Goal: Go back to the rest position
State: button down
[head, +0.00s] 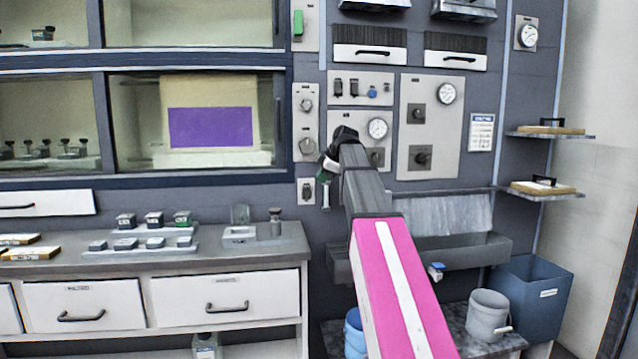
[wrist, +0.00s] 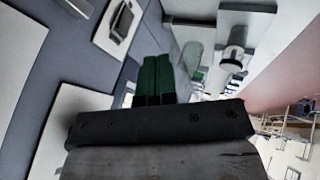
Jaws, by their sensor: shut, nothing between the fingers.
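My pink and grey arm reaches up across the middle of the head view. My gripper (head: 326,181) is at its far end, in front of the wall panels between the cabinet and the gauges. In the wrist view the two dark green fingers of my gripper (wrist: 154,78) lie side by side, closed together. Nothing shows between them. Part of the gripper is hidden by my wrist in the head view.
A counter (head: 258,243) with small blocks on racks stands at the left, under a glazed cabinet (head: 190,181). Gauge panels (head: 431,126) are behind my arm. A trough (head: 465,251), a grey bucket (head: 487,313) and a blue bin (head: 530,297) are at the right.

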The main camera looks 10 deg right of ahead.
dwell(0.3)
jog(key=s+a+f+m+g+h, duration=0.1)
jog(key=s+f+m, duration=0.4)
jog(key=f, duration=0.9)
jog(key=s+f+m+g+h, duration=0.1)
jog(key=s+f+m+g, duration=0.15)
jog(key=s+f, duration=0.75)
jog(key=s+a+f+m+h, duration=0.15)
jog(key=f+m, duration=0.35)
jog(key=f, duration=1.3)
jog(key=s+f+m+g, duration=0.2)
jog(key=s+f+m, duration=0.2)
jog(key=s+f, duration=0.7)
jog(key=shift+s+d+h, duration=0.2)
jog(key=shift+s+h, duration=0.25)
jog(key=shift+s, duration=0.5)
jog(key=shift+f, duration=0.1)
